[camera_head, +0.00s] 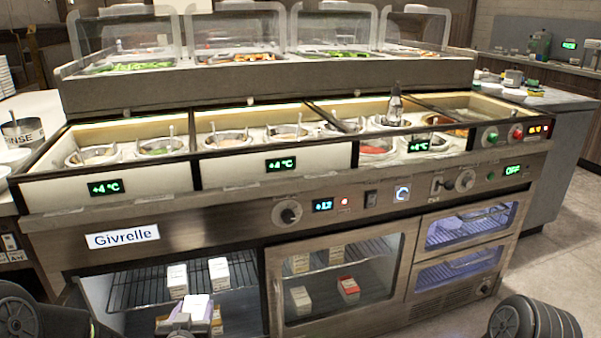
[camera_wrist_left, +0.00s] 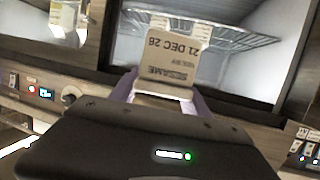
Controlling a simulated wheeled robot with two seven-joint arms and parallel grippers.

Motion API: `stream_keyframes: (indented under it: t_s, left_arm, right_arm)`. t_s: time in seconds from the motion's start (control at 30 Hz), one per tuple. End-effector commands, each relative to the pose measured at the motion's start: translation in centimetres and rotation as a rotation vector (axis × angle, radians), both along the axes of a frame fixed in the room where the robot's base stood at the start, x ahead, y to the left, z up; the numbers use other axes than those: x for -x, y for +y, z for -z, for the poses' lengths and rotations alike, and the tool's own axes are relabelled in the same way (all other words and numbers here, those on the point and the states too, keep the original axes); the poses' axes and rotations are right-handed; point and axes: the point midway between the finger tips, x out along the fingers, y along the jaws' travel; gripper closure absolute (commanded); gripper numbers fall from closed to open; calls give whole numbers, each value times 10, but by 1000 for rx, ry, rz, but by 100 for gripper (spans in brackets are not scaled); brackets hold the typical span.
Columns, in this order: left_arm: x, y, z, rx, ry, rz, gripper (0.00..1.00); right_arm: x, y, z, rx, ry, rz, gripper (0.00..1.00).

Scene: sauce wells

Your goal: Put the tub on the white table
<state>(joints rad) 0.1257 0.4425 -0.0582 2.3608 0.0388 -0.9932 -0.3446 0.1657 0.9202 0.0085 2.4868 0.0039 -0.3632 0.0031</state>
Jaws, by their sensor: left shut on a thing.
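My left gripper (camera_head: 192,315) is at the lower left of the head view, at the open front of the lower left compartment. In the left wrist view its purple-sided fingers (camera_wrist_left: 162,92) are shut on a light carton-like tub (camera_wrist_left: 168,68) with printing that reads SESAME and 21 DEC 28, seen upside down. The top of this tub (camera_head: 197,303) shows pale in the head view. A white table top (camera_head: 38,104) shows at the far left, beside the counter. My right gripper is not in view.
Other cartons (camera_head: 219,273) stand on the wire rack (camera_head: 138,287) in the open compartment. A glass door (camera_head: 375,262) closes the middle compartment. A metal RINSE container (camera_head: 22,132) and stacked plates (camera_head: 5,76) are on the white table. Sauce wells (camera_head: 232,139) line the counter.

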Motion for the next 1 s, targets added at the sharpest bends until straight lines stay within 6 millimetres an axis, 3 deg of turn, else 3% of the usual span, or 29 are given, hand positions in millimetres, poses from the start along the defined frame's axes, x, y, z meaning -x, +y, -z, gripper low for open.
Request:
stream_keyframes:
  t_s: [0.1,0.27,0.57,0.77,1.0]
  left_arm:
    - [-9,-32,-21,0,-5,59,100]
    - [-13,-67,-38,-1,-3,123,100]
    - [-13,-67,-89,-1,0,123,100]
    - [-13,-67,-142,0,0,121,100]
    - [-13,-66,-223,-2,0,121,100]
  right_arm:
    - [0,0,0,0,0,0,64]
    - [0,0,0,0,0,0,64]
    - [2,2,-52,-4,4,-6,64]
    - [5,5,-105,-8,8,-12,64]
    - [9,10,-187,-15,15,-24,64]
